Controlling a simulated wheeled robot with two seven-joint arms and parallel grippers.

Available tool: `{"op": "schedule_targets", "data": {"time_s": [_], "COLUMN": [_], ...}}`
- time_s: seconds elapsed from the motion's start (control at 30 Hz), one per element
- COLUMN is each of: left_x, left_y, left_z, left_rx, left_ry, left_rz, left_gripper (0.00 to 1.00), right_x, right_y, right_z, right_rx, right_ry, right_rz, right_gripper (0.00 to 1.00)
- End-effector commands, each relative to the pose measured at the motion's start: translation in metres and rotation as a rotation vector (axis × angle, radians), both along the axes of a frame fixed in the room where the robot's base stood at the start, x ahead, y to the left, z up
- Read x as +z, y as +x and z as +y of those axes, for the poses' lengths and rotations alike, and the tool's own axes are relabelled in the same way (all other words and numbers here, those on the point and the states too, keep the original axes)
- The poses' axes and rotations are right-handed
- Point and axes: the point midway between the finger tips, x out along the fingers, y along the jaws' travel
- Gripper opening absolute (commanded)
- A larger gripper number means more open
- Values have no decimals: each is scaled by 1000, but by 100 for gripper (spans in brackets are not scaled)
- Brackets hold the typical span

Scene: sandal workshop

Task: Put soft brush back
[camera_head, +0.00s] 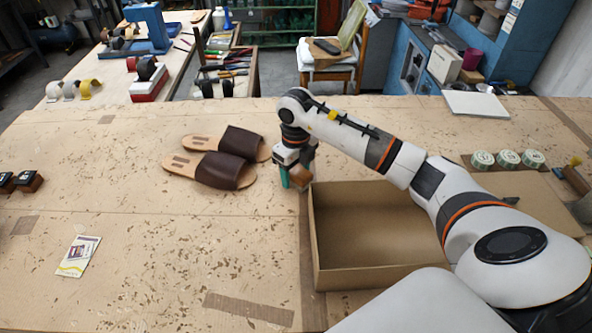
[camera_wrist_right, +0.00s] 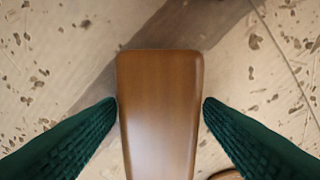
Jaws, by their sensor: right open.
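A brush with a smooth brown wooden back (camera_wrist_right: 160,110) lies between the two green fingers of my right gripper (camera_wrist_right: 160,112) in the right wrist view. The fingers are open, one close along each side of the wood; whether they touch it I cannot tell. In the head view my right gripper (camera_head: 293,179) points down at the table, just left of the open cardboard box, and the brown brush (camera_head: 301,178) shows partly behind its fingers. The bristles are hidden. My left gripper is not in view.
The open cardboard box (camera_head: 313,235) stands right of the gripper. Brown sandals (camera_head: 222,170) lie to the left. Small dark blocks (camera_head: 28,181) sit at the left edge, a card (camera_head: 78,256) front left. Round tins (camera_head: 507,159) stand at right. The front-left table is mostly clear.

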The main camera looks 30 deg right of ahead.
Motion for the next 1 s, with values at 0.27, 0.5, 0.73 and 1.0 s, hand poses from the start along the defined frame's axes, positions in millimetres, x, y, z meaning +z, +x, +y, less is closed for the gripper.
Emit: {"op": "schedule_targets", "data": {"time_s": [0.27,0.5,0.73,1.0], "left_x": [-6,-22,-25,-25], "left_y": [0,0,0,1], "left_z": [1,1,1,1], "left_rx": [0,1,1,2], "left_ry": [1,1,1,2], "left_rz": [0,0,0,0], "left_gripper": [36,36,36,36], "right_x": [21,73,113,124], "right_y": [2,2,1,0], "right_z": [0,0,0,0], "right_rx": [0,1,-1,0], "right_ry": [0,0,-1,0], "right_rz": [-6,-7,-3,0], "right_gripper": [61,61,61,61]}}
